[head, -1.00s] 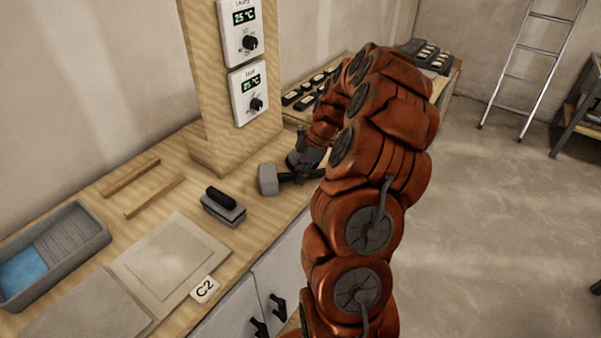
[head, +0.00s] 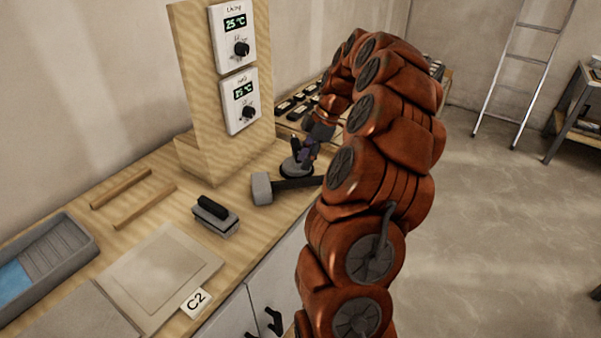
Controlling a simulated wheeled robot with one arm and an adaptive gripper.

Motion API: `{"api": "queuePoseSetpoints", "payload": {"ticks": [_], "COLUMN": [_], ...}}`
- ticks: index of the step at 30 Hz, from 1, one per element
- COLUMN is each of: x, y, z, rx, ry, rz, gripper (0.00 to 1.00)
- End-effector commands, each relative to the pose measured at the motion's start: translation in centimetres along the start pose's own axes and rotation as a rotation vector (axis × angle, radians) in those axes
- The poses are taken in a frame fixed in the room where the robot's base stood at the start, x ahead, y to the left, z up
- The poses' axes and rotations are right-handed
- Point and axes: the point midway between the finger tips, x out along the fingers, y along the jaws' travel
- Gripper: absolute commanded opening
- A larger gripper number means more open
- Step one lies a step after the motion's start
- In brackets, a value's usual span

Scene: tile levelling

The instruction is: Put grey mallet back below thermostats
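The grey mallet (head: 262,188) lies on the wooden bench below the two thermostats, in front and to the right of their post's foot. Its dark handle points right, partly hidden by my arm. The upper thermostat (head: 231,38) and lower thermostat (head: 241,100) are white, with green displays and black knobs, on the wooden post (head: 192,85). My gripper (head: 302,156) is just above and behind the mallet's handle, apart from it. Its fingers look spread and empty, though they are small in view.
A dark round object (head: 294,169) sits behind the handle, under my gripper. Left on the bench are a black-handled float (head: 215,216), two wooden strips (head: 144,207), tiles (head: 160,268), a C2 label (head: 196,303) and a grey tray (head: 70,245). A ladder (head: 525,75) stands far right.

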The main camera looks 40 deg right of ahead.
Motion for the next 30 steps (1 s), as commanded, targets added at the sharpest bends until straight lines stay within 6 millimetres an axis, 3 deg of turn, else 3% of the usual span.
{"api": "queuePoseSetpoints", "payload": {"ticks": [9, 19, 23, 30], "x": [-2.7, -3.0, -2.7, -1.4], "y": [0.1, -0.3, -1.9, -9.0], "z": [0.1, -0.8, -4.5, -13.3], "rx": [0.0, 0.004, 0.026, 0.143], "ry": [0.0, 0.0, -0.008, -0.076], "rz": [0.002, -0.006, -0.028, -0.093], "gripper": [0.32, 0.32, 0.32, 0.32]}}
